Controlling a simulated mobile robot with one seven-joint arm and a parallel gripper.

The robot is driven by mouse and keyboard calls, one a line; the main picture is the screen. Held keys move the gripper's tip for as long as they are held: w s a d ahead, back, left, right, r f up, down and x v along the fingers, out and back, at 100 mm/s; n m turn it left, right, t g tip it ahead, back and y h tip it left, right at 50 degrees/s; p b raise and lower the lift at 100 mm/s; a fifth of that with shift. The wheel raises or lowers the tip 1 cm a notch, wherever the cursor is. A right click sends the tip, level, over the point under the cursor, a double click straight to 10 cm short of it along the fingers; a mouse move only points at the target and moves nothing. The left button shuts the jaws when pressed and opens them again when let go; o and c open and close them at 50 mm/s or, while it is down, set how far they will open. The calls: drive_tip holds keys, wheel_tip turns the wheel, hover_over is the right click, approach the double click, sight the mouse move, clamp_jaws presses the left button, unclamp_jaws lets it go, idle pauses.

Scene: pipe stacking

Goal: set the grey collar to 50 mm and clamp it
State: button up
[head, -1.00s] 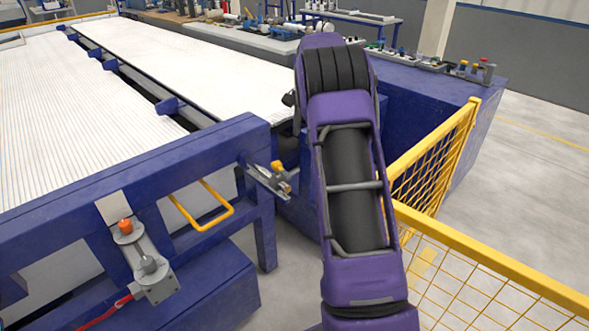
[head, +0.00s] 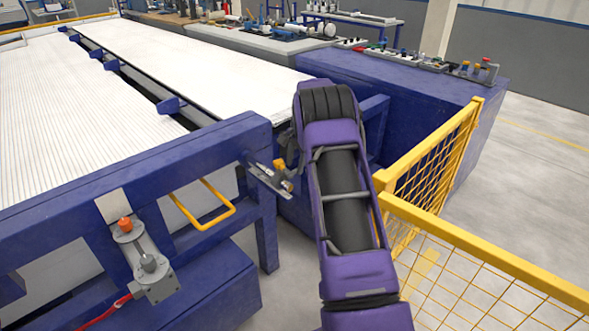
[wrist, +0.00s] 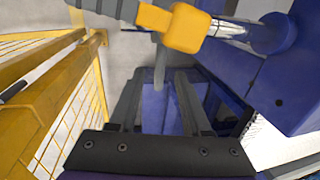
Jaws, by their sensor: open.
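My gripper (wrist: 158,78) is open in the wrist view, its two dark fingers spread with nothing gripped. A yellow block (wrist: 180,26) on a shiny rod (wrist: 228,29) lies just beyond the fingertips. I cannot surely pick out the grey collar or read any scale. In the head view, a small yellow part (head: 280,165) sits over a grey plate (head: 268,180) on the blue frame, beside my arm, which hides most of my gripper.
A yellow mesh fence (head: 440,150) stands right of my arm, also close at left in the wrist view (wrist: 75,95). A blue frame (head: 140,165) with a yellow handle (head: 205,207) fills the left. A cluttered bench (head: 270,42) stands behind.

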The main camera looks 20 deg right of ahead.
drive_tip(key=shift+w+a+f, duration=0.1)
drive_tip(key=shift+w+f, duration=0.1)
drive_tip(key=shift+f, duration=0.8)
clamp_jaws()
idle(0.8)
